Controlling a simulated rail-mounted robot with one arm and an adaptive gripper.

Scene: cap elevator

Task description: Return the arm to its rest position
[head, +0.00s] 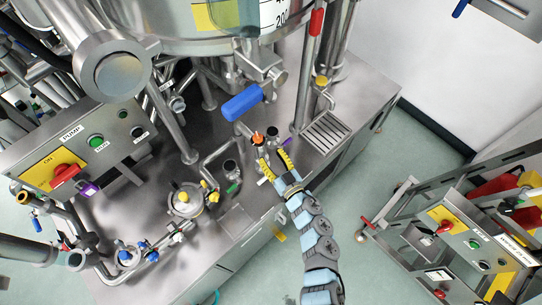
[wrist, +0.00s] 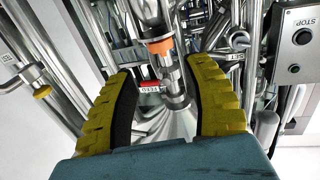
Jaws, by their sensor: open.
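My gripper (head: 273,160) is at the end of my blue and grey arm, over the steel bench in the head view. Its two yellow ribbed fingers are spread apart. In the wrist view the gripper (wrist: 162,72) is open, with nothing held between the fingers. A steel pipe fitting with an orange ring (wrist: 160,46) shows beyond the gap between the fingers. The same orange part (head: 257,139) is just past the fingertips in the head view. I cannot tell whether a finger touches it.
A blue-handled valve (head: 242,102) and the large steel tank (head: 180,25) stand beyond the gripper. A pump panel (head: 75,160) is at left. A wheeled cart with a control panel (head: 470,240) is at right. Green floor (head: 375,175) is clear between bench and cart.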

